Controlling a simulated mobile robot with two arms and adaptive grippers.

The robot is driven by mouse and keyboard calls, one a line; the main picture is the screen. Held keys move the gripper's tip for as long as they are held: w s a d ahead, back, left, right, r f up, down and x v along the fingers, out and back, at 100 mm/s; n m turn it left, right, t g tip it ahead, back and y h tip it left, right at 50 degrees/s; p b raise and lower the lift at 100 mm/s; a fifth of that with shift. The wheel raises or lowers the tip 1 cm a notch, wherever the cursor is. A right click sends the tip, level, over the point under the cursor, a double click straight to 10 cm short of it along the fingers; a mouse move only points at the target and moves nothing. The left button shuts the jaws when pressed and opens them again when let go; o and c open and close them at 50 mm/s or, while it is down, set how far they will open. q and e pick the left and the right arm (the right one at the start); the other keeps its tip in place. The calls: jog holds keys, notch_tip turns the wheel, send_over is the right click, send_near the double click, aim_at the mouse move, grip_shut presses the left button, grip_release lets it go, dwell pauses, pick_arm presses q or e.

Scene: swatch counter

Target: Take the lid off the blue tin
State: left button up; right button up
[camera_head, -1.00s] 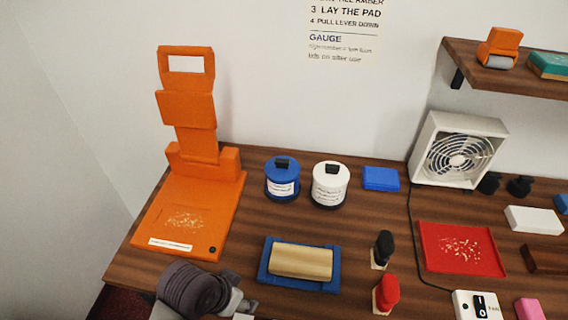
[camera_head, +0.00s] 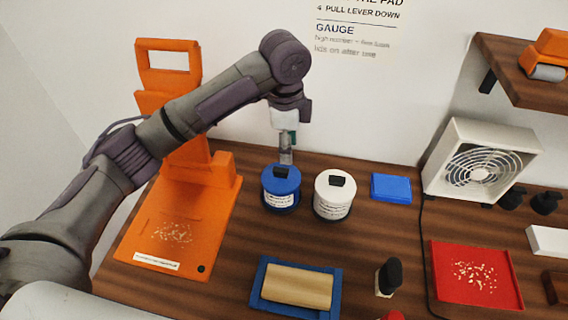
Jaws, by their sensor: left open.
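The blue tin (camera_head: 281,194) stands upright on the wooden counter, with a white label on its front. Its blue lid (camera_head: 272,176) with a black knob (camera_head: 281,170) is on top. My left gripper (camera_head: 286,160) points down just above the knob and slightly behind or over it. It is open, and I see it edge-on. Whether it touches the knob I cannot tell. My right gripper is not in view.
A white tin (camera_head: 333,201) with a black knob stands close on the right. The orange press (camera_head: 165,240) is left, under my arm. A blue block (camera_head: 391,187), red tray (camera_head: 508,292) and fan (camera_head: 475,170) are to the right.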

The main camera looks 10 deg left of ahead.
pick_arm(q)
notch_tip(320, 180, up, 3)
jog(key=w+a, duration=0.1)
jog(key=w, duration=0.1)
jog(key=p, duration=0.2)
send_over(281, 170)
jog(key=f, duration=0.7)
jog(key=shift+w+d+f, duration=0.2)
jog(key=shift+w+f, duration=0.05)
jog(key=shift+f, duration=0.65)
jog(key=f, duration=0.1)
jog(key=f+p, duration=0.1)
jog(key=f, duration=0.2)
jog(key=shift+s+a+f+p, duration=0.15)
jog(key=shift+s+a+p, duration=0.05)
jog(key=shift+a+p, duration=0.1)
jog(key=shift+f, duration=0.3)
grip_shut()
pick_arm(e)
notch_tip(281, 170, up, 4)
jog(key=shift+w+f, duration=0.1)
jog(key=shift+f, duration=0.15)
